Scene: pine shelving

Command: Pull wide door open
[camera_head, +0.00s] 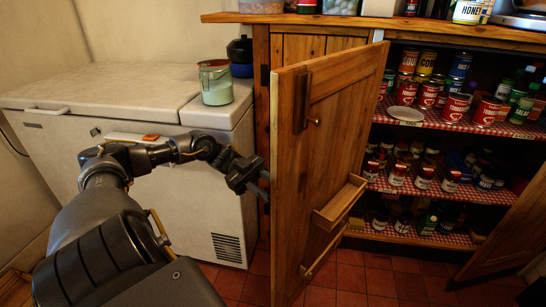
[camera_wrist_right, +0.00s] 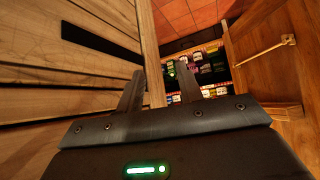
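The wide wooden door (camera_head: 340,150) stands swung out from the pantry cabinet in the head view, with a small wooden rack (camera_head: 340,203) and a rail on the face I see.
Shelves of cans (camera_head: 430,92) on checked cloth show behind the door. Another wooden door (camera_head: 512,228) stands open at the lower right. Red floor tiles (camera_head: 368,283) are clear below.

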